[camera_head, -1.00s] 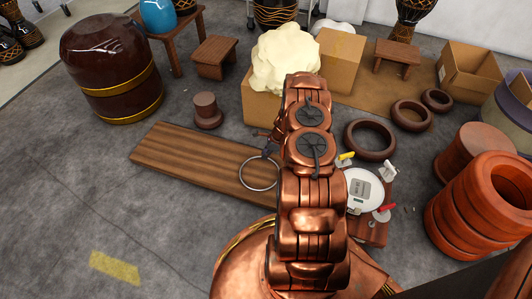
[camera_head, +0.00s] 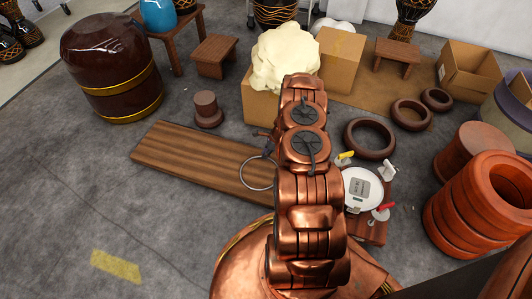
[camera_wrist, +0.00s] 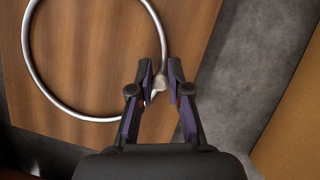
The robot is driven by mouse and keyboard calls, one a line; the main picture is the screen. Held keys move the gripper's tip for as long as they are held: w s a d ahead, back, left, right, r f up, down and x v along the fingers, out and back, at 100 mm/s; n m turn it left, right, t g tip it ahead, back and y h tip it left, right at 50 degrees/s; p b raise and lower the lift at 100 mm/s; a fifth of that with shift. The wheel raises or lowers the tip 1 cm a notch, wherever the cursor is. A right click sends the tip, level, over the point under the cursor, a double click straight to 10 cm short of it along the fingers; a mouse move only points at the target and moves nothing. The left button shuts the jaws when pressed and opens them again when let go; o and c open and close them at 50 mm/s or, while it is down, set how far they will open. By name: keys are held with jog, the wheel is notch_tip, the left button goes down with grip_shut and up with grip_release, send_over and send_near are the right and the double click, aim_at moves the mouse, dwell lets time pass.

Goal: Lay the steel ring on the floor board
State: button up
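The steel ring (camera_head: 243,183) is a thin silvery hoop over the right part of the brown wooden floor board (camera_head: 190,160). In the wrist view the ring (camera_wrist: 36,78) lies mostly over the board (camera_wrist: 95,60), with its right side near the board's edge. My gripper (camera_wrist: 161,68) has its fingers on either side of a small round part of the ring's rim and looks shut on it. I cannot tell whether the ring touches the board or hangs just above it. In the head view the gripper is small and partly hidden behind my copper arm.
A brown knobbed block (camera_head: 207,108) stands behind the board. A cardboard box (camera_head: 262,108) with a cream lump (camera_head: 285,58) stands behind my arm. A round white scale (camera_head: 361,188) and orange-brown rings (camera_head: 478,215) are at right. Grey floor left of the board is clear.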

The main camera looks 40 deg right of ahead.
jog(key=o, duration=0.5)
jog(key=shift+r, duration=0.1)
jog(key=shift+v, duration=5.95)
